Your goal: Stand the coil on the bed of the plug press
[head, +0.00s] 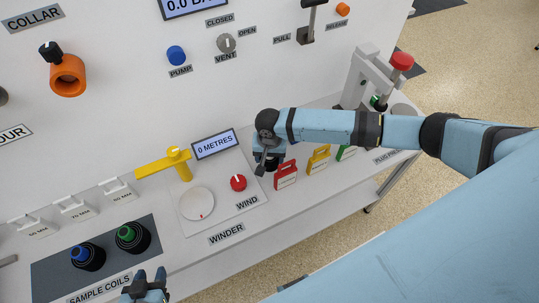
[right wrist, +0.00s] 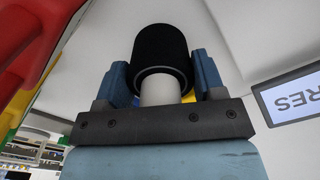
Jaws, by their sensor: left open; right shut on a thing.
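My right gripper (head: 264,168) is above the bench between the red winder knob and the red jug. In the right wrist view it is shut on a black coil (right wrist: 160,58), with a pale cylinder (right wrist: 160,91) showing below it between the blue fingers. In the head view the held coil is hard to make out under the wrist. The plug press (head: 366,72) stands at the far right end of the bench, with a red knob on top; my right forearm partly covers its base. My left gripper (head: 147,284) is open and empty at the bottom edge, near the sample coils.
Two sample coils, blue-centred (head: 87,256) and green-centred (head: 132,237), stand on a dark mat. The winder has a white disc (head: 196,204) and yellow arm (head: 163,164).

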